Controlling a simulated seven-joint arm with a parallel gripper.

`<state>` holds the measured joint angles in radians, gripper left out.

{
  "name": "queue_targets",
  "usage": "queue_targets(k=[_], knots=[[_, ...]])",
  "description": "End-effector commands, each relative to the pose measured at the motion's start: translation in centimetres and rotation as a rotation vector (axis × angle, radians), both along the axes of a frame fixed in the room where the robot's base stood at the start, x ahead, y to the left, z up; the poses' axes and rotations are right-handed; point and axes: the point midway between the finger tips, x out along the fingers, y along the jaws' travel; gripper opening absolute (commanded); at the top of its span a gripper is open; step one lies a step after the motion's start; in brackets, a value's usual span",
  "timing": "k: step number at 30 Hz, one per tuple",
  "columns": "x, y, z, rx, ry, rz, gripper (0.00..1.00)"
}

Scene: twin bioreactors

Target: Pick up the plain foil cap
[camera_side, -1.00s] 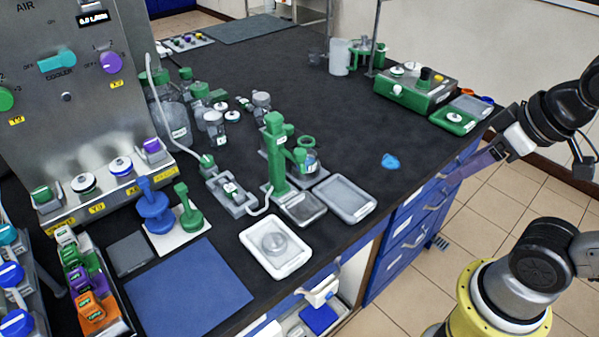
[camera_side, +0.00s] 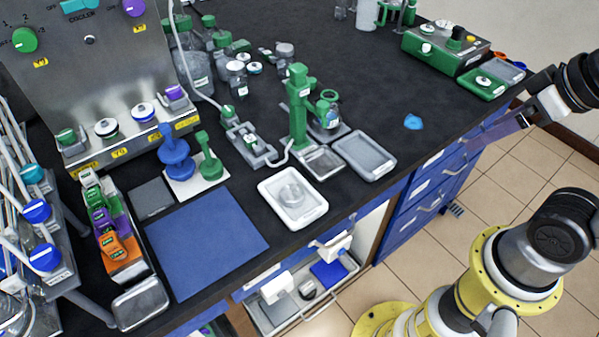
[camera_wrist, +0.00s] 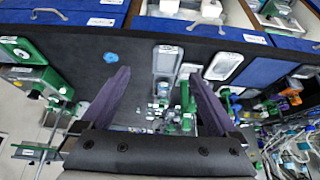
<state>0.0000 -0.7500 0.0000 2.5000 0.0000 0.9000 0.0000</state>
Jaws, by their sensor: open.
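I cannot clearly pick out a plain foil cap. A round greyish piece (camera_side: 292,195) lies in a white tray (camera_side: 309,215) near the bench's front edge; whether it is foil or clear I cannot tell. This tray also shows in the wrist view (camera_wrist: 240,58), right of centre. My gripper (camera_wrist: 158,75) is open, with two dark purple fingers apart and nothing between them. In the side view it is at the right, by the bench's right edge, well away from the white tray. Its fingertips are only partly visible there.
A grey tray (camera_side: 365,155) and a green stand (camera_side: 298,110) are beside the white tray. A blue mat (camera_side: 207,242) lies left of it. Several bottles crowd the back left. A green device (camera_side: 445,50) stands at the back right. The bench middle around a blue scrap (camera_side: 413,122) is clear.

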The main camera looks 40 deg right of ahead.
Motion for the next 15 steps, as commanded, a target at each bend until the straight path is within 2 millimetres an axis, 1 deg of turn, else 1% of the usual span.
queue_targets(k=[5, 8, 11, 14, 15], knots=[[0.0, 0.0, 0.0, 0.015, 0.001, -0.028, 0.95], [-0.2, 0.0, 0.0, 0.067, 0.008, -0.125, 0.95], [0.5, 0.0, 1.6, 0.159, -0.012, -0.293, 0.95], [2.3, 0.2, 3.6, 0.268, -0.004, -0.483, 0.95], [3.2, 0.5, 4.3, 0.309, 0.007, -0.554, 0.95]])
